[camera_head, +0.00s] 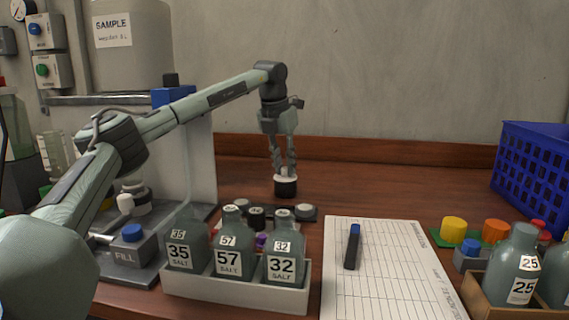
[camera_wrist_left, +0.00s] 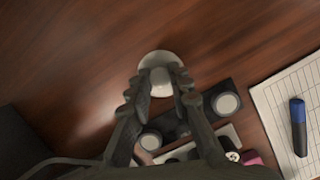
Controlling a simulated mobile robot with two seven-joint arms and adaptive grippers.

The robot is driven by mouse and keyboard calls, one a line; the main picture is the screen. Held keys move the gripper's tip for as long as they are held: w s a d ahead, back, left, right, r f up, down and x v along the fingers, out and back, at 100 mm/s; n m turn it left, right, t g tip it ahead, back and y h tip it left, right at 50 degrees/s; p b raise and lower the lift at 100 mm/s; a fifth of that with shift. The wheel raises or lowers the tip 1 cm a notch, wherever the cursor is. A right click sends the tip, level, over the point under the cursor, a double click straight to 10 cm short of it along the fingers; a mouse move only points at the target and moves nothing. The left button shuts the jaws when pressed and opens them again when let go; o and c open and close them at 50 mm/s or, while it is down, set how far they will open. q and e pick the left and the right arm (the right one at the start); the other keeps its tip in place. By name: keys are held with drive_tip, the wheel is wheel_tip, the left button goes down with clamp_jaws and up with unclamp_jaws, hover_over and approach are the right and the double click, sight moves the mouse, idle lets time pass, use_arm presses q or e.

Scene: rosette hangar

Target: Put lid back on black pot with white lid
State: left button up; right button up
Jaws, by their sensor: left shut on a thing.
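My left gripper (camera_head: 284,168) points down at mid-table, its fingers shut on the white lid (camera_head: 285,178). Directly below the lid is the black pot (camera_head: 286,188), upright on the wooden table. Lid and pot look in line and touching in the head view; I cannot tell whether the lid is fully seated. In the left wrist view, the fingertips (camera_wrist_left: 161,85) close on the round white lid (camera_wrist_left: 158,61), which hides the pot beneath. My right gripper is not in view.
A dark holder with small pots (camera_head: 305,211) stands just in front. A white rack (camera_head: 235,289) of labelled salt bottles is nearer. A ruled sheet (camera_head: 390,270) with a blue marker (camera_head: 352,246) lies right. A blue crate (camera_head: 530,170) stands far right. Table behind the pot is clear.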

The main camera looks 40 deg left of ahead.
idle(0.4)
use_arm(q)
drive_tip(key=o, duration=1.3)
drive_tip(key=shift+o, duration=0.2)
drive_tip(key=shift+r+p, duration=1.9)
drive_tip(key=shift+r, duration=1.6)
